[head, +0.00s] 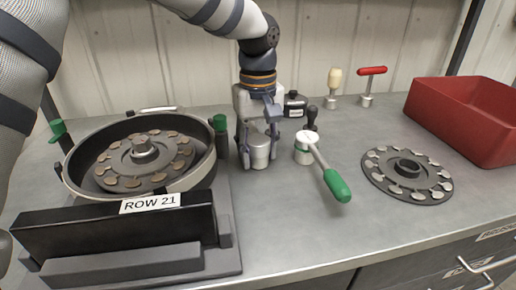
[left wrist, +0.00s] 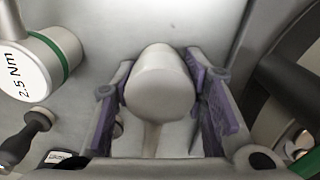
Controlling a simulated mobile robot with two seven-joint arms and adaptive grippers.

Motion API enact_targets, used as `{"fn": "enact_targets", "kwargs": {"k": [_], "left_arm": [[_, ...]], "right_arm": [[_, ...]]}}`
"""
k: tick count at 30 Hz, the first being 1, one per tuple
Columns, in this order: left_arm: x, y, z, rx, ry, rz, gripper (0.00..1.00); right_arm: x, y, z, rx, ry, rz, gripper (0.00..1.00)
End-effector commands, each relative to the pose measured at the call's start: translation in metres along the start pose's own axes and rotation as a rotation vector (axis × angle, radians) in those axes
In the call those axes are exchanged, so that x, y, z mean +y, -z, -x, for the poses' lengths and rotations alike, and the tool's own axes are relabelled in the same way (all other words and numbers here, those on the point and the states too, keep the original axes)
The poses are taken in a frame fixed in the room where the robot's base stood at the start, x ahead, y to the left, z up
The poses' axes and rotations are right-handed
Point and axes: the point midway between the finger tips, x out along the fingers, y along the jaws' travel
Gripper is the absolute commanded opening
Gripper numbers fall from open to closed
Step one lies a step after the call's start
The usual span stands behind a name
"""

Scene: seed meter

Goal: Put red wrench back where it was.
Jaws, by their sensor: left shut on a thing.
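My left gripper (head: 260,135) points down over the bench, right of the seed pan. It is shut on a grey round-headed tool (head: 260,155), whose head shows between the purple finger pads in the left wrist view (left wrist: 157,92). A thin shaft runs back from the head there; its handle is hidden. No red shows on this tool, so I cannot tell whether it is the red wrench. A red T-handled tool (head: 372,71) stands upright at the back. A green-handled wrench (head: 325,170) lies to the right; its head reads "2.5 Nm" in the left wrist view (left wrist: 30,65).
The round pan (head: 192,182) and black "ROW 21" front bar (head: 100,232) fill the left. A black knob tool (head: 311,116), labelled black bottle (head: 294,106) and cream-handled tool (head: 334,82) stand behind. A seed disc (head: 433,192) and red bin (head: 465,115) lie right. Bench front centre is clear.

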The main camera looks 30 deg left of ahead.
Motion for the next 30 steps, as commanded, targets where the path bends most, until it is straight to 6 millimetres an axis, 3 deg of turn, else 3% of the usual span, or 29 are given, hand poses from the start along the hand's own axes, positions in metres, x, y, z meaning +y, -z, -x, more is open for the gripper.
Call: {"fn": "enact_targets", "kwargs": {"k": [4, 5, 7, 17, 20, 30], "left_arm": [[0.0, 0.0, -0.001, 0.002, -0.001, 0.0, 0.0], [0.0, 0.0, -0.002, 0.0, 0.0, 0.0, 0.44], [0.0, 0.0, -0.002, 0.0, 0.0, 0.0, 0.59], [0.0, 0.0, 0.0, 0.0, -0.001, 0.0, 0.59], [0.001, 0.001, 0.017, 0.004, -0.001, 0.001, 0.59], [0.001, 0.001, 0.102, 0.0, 0.002, 0.0, 0.59]], "right_arm": [[0.0, 0.001, 0.001, 0.004, 0.0, 0.0, 0.4], [0.0, 0.001, 0.001, 0.004, 0.0, 0.0, 0.4], [0.0, 0.001, 0.001, 0.003, 0.0, 0.0, 0.4], [0.0, 0.0, 0.0, -0.001, 0.0, 0.0, 0.4], [0.0, 0.0, 0.0, -0.001, 0.0, 0.0, 0.4], [0.0, -0.004, -0.005, -0.018, -0.001, 0.0, 0.4]]}}
